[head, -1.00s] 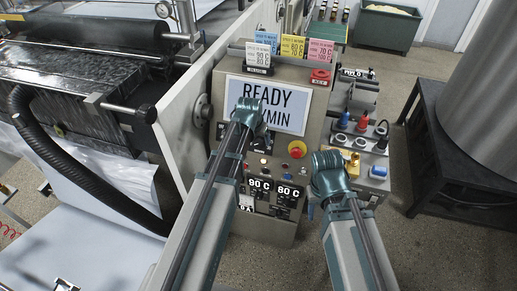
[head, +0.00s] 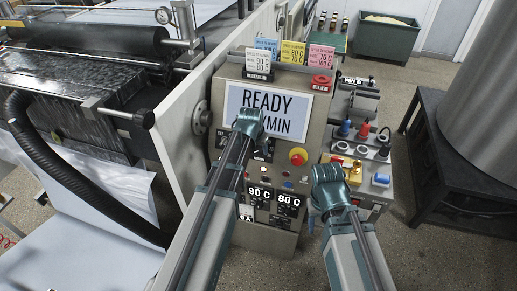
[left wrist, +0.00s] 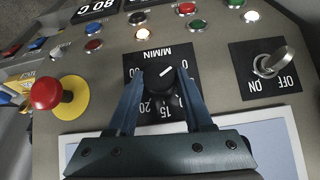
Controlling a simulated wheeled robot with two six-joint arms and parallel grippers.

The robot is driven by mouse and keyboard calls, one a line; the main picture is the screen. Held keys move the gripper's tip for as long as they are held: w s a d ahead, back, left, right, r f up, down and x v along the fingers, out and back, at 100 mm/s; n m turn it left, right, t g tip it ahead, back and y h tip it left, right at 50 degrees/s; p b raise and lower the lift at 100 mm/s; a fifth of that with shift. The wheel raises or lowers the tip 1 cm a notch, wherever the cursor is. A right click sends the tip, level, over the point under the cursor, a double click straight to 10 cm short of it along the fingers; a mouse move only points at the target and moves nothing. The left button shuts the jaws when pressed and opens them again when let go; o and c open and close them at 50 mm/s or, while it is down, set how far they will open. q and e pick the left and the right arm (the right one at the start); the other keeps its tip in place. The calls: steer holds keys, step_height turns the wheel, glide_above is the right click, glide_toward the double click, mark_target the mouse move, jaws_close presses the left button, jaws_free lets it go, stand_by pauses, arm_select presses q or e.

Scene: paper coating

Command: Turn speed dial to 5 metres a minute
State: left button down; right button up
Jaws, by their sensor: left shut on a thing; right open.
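The speed dial (left wrist: 161,81) is a round black knob with a white pointer line on a black plate marked M/MIN, seen upside down in the left wrist view. Marks 15 and 20 show near it; other marks are partly covered. My left gripper (left wrist: 160,95) is shut on the dial, one finger on each side. In the head view my left gripper (head: 249,120) is in front of the panel and hides the dial. The display (head: 265,104) reads READY, with its lower line partly hidden by that gripper. My right gripper (head: 326,178) is open and empty, right of the panel.
A red emergency button (left wrist: 46,94) on a yellow ring and an ON/OFF switch (left wrist: 272,62) flank the dial. Coloured cards (head: 292,52) stand on top of the panel. A side bench (head: 362,150) with bottles and a black stand (head: 450,165) are on the right.

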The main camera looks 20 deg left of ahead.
arm_select(q)
steer(key=shift+s+d+f+m+y+b, duration=0.15)
steer(key=shift+m+y+b, duration=0.1)
steer(key=shift+m+y, duration=0.35)
steer(key=shift+w+d+f+m+y+b, duration=0.15)
steer(key=shift+m+y+b, duration=0.1)
steer(key=shift+m+y, duration=0.3)
steer(key=shift+s+d+r+m+t+y+b, duration=0.1)
steer(key=shift+m+t+y+b, duration=0.2)
steer(key=shift+m+y+b, duration=0.4)
steer(key=shift+s+m+t+y+b, duration=0.1)
steer(key=shift+m+t+y+b, duration=0.2)
steer(key=shift+m+y+b, duration=0.35)
steer(key=shift+c, duration=1.5)
jaws_free()
steer(key=shift+w, duration=0.1)
steer(key=shift+r, duration=0.1)
